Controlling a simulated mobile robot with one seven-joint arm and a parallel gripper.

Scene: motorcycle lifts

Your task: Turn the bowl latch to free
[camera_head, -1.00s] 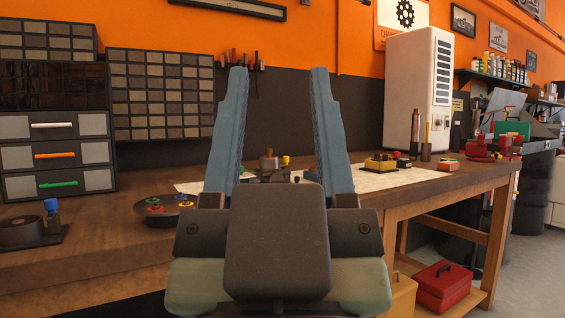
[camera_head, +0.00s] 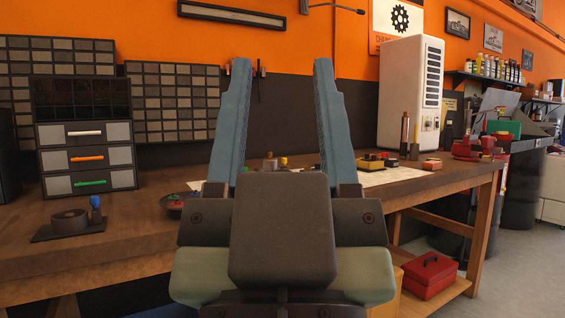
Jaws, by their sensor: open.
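My gripper (camera_head: 282,68) is in the middle of the view, its two long blue-grey fingers pointing up and wide apart. It is open with nothing between the fingers. No part is plainly marked as the bowl latch. A dark round cup-like part (camera_head: 68,221) sits on a flat dark plate on the left of the bench, with a small blue-topped post (camera_head: 95,209) at its right. My gripper is well to the right of it and apart from it. A dark round dish with coloured pieces (camera_head: 175,203) is partly hidden behind my gripper.
The wooden bench (camera_head: 120,240) runs across the view. A drawer unit (camera_head: 62,161) stands at its back left. A white cabinet (camera_head: 398,95) and a yellow-and-black block (camera_head: 370,164) are at right. A red toolbox (camera_head: 430,276) lies on the lower shelf. The bench's front left is clear.

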